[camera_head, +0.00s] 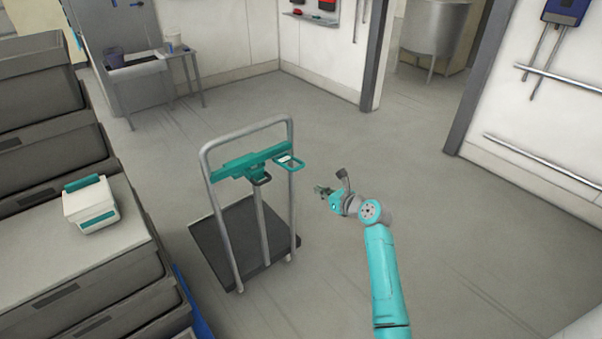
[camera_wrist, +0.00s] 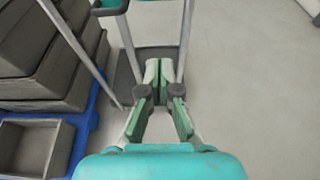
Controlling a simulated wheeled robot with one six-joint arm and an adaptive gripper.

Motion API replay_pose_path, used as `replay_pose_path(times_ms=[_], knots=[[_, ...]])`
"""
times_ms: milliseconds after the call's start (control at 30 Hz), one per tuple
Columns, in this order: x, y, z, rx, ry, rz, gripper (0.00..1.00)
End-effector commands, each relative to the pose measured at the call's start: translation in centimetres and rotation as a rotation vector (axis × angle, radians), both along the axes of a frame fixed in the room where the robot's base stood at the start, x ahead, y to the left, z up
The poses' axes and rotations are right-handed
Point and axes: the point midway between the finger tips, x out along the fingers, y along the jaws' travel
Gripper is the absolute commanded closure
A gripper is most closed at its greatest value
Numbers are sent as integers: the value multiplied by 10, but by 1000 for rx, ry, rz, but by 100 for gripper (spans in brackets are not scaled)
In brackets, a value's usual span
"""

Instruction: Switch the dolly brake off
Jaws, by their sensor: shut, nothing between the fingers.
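The dolly (camera_head: 205,243) stands on the floor left of my arm, with a dark flat deck and an upright grey tube frame. A teal crossbar (camera_head: 235,162) spans the frame near its top. A teal loop (camera_head: 291,164) with a white patch juts from its right end, and a darker loop (camera_head: 260,179) sits beside it. I cannot tell which part is the brake or how it is set. My gripper (camera_head: 321,189) is shut and empty, right of the frame and apart from it. In the wrist view my gripper (camera_wrist: 165,75) points toward the dolly deck (camera_wrist: 155,54).
Stacked grey crates (camera_head: 80,240) stand at the left, with a white and teal box (camera_head: 90,208) on top. A blue base (camera_wrist: 92,120) shows beside the crates in the wrist view. A small table (camera_head: 184,54) is at the back. Floor right of the dolly is clear.

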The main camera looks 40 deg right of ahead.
Motion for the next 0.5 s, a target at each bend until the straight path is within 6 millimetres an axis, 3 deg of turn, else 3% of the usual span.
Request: replay_pose_path(times_ms=[333,500], knots=[[2,0,-1,-1,0,0,100],[17,1,-6,0,1,2,100]])
